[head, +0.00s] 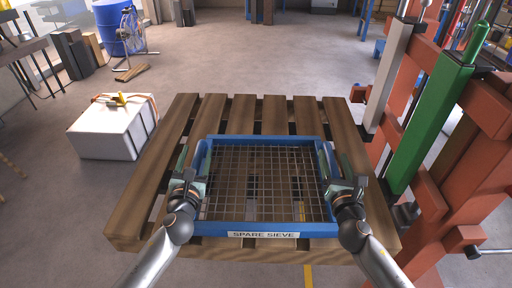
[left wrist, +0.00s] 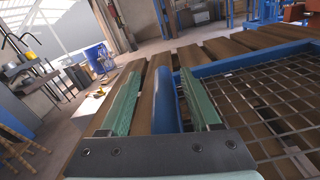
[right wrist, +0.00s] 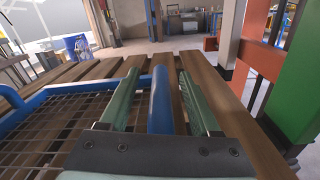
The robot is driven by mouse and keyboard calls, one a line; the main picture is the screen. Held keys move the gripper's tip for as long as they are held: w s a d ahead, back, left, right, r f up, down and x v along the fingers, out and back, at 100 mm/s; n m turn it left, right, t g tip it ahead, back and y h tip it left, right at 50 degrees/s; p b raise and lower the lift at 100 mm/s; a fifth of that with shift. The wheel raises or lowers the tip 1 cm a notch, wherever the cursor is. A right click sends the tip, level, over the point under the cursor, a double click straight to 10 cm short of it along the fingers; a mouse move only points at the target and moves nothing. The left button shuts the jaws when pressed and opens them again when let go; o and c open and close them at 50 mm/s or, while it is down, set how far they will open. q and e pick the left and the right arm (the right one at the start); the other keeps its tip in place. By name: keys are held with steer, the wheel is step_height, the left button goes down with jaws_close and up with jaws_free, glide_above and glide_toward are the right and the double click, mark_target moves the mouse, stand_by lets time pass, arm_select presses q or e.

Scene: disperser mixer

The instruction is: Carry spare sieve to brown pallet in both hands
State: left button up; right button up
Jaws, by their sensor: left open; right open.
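The spare sieve (head: 265,229) is a blue rectangular frame with a wire mesh and a label reading SPARE SIEVE. It lies over the brown wooden pallet (head: 185,115); I cannot tell whether it touches the slats. My left gripper (head: 196,165) is open at the sieve's left side; in the left wrist view its green fingers stand either side of the blue rim (left wrist: 184,103). My right gripper (head: 333,165) is open at the right side; in the right wrist view the blue rim (right wrist: 160,100) runs between its fingers. The fingers look apart from the rim.
A red frame with a green post (head: 436,120) stands close at the right of the pallet. A white box (head: 105,135) with a yellow item on top is at the left. A blue barrel (head: 112,25) and a fan stand farther back. The floor behind the pallet is clear.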

arm_select(q)
steer(key=s, duration=1.1)
steer(key=shift+s+d, duration=0.1)
steer(key=shift+d, duration=0.1)
steer(key=shift+s, duration=0.4)
arm_select(e)
steer(key=shift+s, duration=0.15)
steer(key=s, duration=1.1)
steer(key=shift+s+d, duration=0.2)
steer(key=shift+s, duration=0.2)
